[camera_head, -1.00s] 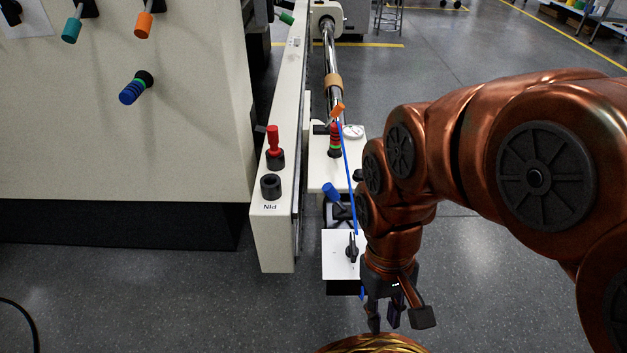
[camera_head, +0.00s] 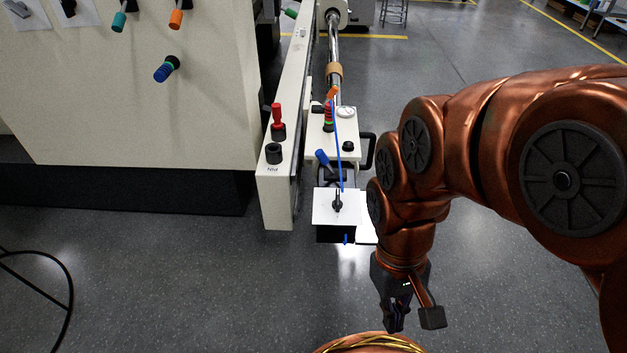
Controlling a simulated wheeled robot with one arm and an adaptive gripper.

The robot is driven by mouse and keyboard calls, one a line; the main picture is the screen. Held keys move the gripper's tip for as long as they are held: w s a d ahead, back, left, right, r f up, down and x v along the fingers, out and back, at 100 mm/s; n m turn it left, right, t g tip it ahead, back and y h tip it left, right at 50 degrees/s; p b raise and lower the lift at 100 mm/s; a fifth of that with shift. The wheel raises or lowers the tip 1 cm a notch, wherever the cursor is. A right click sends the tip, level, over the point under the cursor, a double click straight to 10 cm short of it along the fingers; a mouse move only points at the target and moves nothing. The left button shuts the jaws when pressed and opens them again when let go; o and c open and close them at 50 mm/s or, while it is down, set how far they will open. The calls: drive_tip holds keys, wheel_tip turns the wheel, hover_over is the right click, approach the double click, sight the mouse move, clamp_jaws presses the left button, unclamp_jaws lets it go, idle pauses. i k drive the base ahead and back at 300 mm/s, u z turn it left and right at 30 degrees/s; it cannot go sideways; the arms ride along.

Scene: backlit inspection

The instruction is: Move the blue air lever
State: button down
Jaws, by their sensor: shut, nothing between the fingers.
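A short blue lever (camera_head: 322,157) stands tilted up and to the left just behind a white-topped box (camera_head: 325,208) on the narrow machine. A thin blue hose (camera_head: 339,150) runs from near an orange handle (camera_head: 333,91) down to the area by this lever. A ribbed blue handle (camera_head: 164,72) also sticks out of the big cream panel at left. My gripper (camera_head: 398,318) hangs low over the floor, to the right of and nearer than the box, apart from every lever. Its fingers point down, are together and hold nothing.
A cream rail (camera_head: 274,205) with a red-handled pin (camera_head: 277,116) stands left of the box. The cream panel (camera_head: 120,110) fills the left.

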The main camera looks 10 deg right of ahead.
sight(321, 155)
drive_tip(key=u, duration=0.7)
drive_tip(key=i, duration=0.4)
drive_tip(key=u, duration=0.8)
drive_tip(key=i, duration=0.5)
drive_tip(key=u, duration=0.2)
